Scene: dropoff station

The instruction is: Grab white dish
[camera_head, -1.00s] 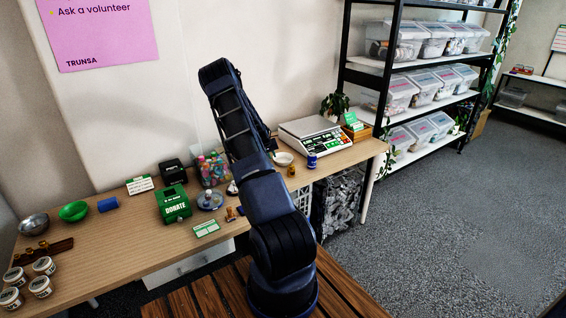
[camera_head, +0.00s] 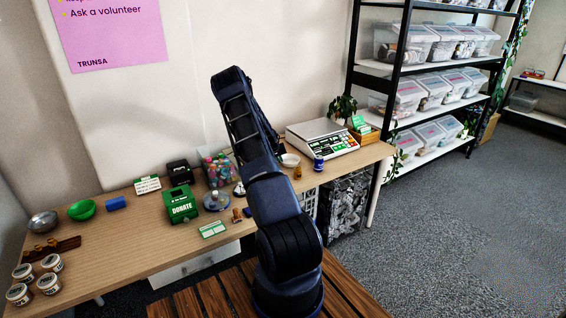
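A small white dish (camera_head: 290,160) sits on the wooden table, just right of my arm and in front of the weighing scale. My arm rises from the lower middle of the view and partly covers the table near the dish. The gripper itself cannot be made out; its fingers do not show, so its state is hidden.
The table (camera_head: 120,245) also bears a scale (camera_head: 322,138), a blue can (camera_head: 318,163), a small amber bottle (camera_head: 297,173), a green donate box (camera_head: 180,205), a green bowl (camera_head: 81,210) and a metal bowl (camera_head: 42,222). Shelves (camera_head: 440,85) with clear bins stand at the right.

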